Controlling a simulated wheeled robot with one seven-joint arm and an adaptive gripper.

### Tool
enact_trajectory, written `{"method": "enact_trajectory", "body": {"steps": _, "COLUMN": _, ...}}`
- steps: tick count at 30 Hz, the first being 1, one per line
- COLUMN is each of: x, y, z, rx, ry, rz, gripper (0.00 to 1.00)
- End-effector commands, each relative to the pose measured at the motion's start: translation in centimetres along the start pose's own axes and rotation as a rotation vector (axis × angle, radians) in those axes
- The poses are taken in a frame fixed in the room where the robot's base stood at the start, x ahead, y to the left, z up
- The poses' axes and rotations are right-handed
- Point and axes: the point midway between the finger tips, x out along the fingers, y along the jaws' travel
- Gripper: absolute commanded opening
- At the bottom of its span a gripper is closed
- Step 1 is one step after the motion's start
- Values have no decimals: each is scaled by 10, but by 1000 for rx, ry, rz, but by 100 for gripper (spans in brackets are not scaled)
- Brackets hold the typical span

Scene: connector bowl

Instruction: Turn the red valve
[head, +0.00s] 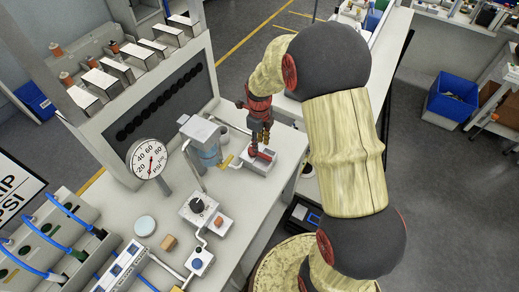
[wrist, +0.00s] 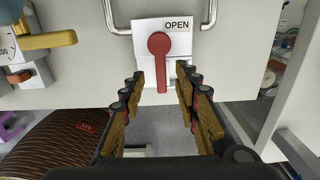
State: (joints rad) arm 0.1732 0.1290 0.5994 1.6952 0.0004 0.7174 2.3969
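The red valve (wrist: 158,48) has a round hub and a straight lever, which points down the picture in the wrist view. It sits on a white plate (wrist: 143,48) marked "OPEN" at its upper right. In the head view the red valve (head: 266,152) is near the right edge of the bench, partly hidden by my gripper (head: 261,134). In the wrist view my gripper (wrist: 160,82) is open, with one finger on each side of the lever's lower end. I see gaps between the lever and both fingers; contact does not show.
A yellow lever (wrist: 47,41) is at the left in the wrist view. A blue-grey canister (head: 205,145) and a pressure gauge (head: 149,159) stand left of the valve on the bench (head: 283,140).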

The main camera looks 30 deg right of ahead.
Motion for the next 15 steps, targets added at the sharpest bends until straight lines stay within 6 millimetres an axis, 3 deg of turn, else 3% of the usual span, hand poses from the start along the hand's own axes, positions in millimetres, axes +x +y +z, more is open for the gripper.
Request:
{"method": "enact_trajectory", "body": {"steps": 6, "x": -41, "y": 0, "z": 0, "rx": -1, "ry": 0, "rz": 0, "gripper": 32}}
{"method": "enact_trajectory", "body": {"steps": 15, "x": -62, "y": 1, "z": 0, "rx": -1, "ry": 1, "rz": 2, "gripper": 32}}
